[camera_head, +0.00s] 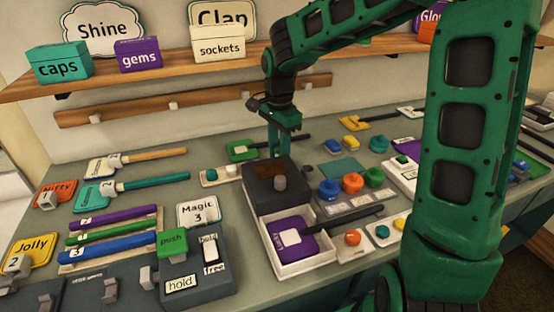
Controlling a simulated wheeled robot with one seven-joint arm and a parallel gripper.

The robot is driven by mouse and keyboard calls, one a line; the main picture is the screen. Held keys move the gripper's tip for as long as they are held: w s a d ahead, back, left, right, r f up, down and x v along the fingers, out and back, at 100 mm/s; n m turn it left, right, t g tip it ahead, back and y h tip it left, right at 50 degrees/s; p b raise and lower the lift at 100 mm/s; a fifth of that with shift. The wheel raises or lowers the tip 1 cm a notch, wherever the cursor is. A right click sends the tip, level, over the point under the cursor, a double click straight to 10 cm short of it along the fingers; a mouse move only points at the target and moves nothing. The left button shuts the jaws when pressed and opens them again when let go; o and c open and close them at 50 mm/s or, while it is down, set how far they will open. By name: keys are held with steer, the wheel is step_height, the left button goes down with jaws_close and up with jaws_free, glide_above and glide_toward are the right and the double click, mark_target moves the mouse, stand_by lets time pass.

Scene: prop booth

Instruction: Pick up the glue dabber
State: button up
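I cannot single out the glue dabber with certainty. A candidate is the short grey knob (280,183) on top of the dark box (262,203) in the middle of the bench, with a brown patch behind the knob. My gripper (279,146) points down just behind the dark box in the picture, above and behind the grey knob and apart from it. I see nothing clearly held.
A white tray (305,267) holds a purple paddle-shaped sign at the front of the dark box. Coloured round pots (353,183) stand right of it. A rack of coloured sticks (110,238) and a push-button block (195,275) lie left. A shelf (160,70) runs behind.

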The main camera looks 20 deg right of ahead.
steer(key=shift+f, duration=0.1)
steer(key=shift+c, duration=0.3)
jaws_close()
